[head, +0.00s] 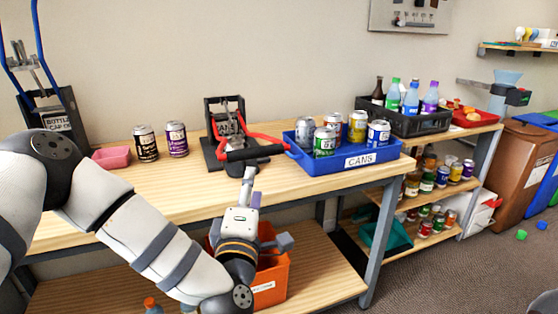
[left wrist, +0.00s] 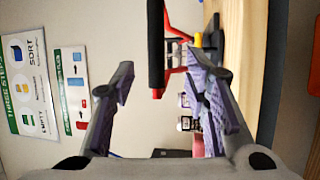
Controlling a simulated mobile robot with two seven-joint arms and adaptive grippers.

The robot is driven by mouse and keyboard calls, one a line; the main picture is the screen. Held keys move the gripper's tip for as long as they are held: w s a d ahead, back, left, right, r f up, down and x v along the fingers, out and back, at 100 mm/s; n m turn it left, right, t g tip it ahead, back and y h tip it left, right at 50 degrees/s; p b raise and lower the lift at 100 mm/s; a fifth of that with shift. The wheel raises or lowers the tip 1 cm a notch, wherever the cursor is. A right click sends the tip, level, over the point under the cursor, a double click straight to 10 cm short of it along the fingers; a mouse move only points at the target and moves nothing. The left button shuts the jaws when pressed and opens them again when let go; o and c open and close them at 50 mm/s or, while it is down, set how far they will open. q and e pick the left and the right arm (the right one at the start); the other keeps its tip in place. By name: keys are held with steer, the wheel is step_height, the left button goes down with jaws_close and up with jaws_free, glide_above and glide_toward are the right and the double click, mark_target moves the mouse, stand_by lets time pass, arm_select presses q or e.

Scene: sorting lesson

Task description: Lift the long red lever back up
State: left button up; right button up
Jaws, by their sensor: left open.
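The can crusher (head: 222,130) stands on the workbench with its long red lever (head: 262,138) swung down toward the bench's front edge. The lever's black crossbar (head: 255,152) is low, above the front of the bench. In the left wrist view the black crossbar (left wrist: 156,45) and red lever arms (left wrist: 176,50) show beyond the fingertips, between their lines. My left gripper (head: 250,187) is just below and in front of the crossbar, pointing up toward it. In the wrist view its jaws (left wrist: 164,82) are open and empty, apart from the bar. My right gripper is not in view.
A blue bin of cans (head: 345,172) stands close right of the lever. An orange bin (head: 271,280) sits on the shelf below my gripper.

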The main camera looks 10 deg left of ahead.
mark_target(252, 157)
arm_select(q)
steer(key=x, duration=1.1)
steer(key=shift+w+a+r+b, duration=0.25)
steer(key=shift+a+r+b, duration=0.05)
steer(key=shift+a+r, duration=0.15)
steer(key=shift+c, duration=0.2)
jaws_close()
